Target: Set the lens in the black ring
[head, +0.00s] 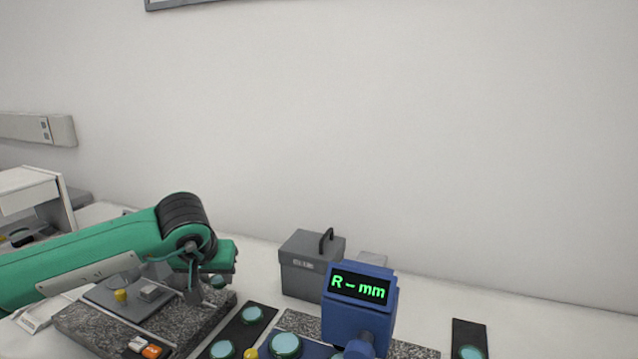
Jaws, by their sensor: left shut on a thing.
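My left gripper (200,293) points down over the granite plate at the lower left. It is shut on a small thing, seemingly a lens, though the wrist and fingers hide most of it. A teal disc (217,281) shows just beside the fingers. More teal lenses lie on dark strips at the front: one (252,314), one (222,349) and a larger one (286,345) on a blue base. I cannot make out the black ring clearly. My right gripper is not in view.
A blue gauge (357,310) reading "R-mm" stands at front centre, close to the lenses. A grey box with a handle (312,268) stands behind it. A dark strip with a teal disc (469,340) lies at right. The bench (560,325) farther right is clear.

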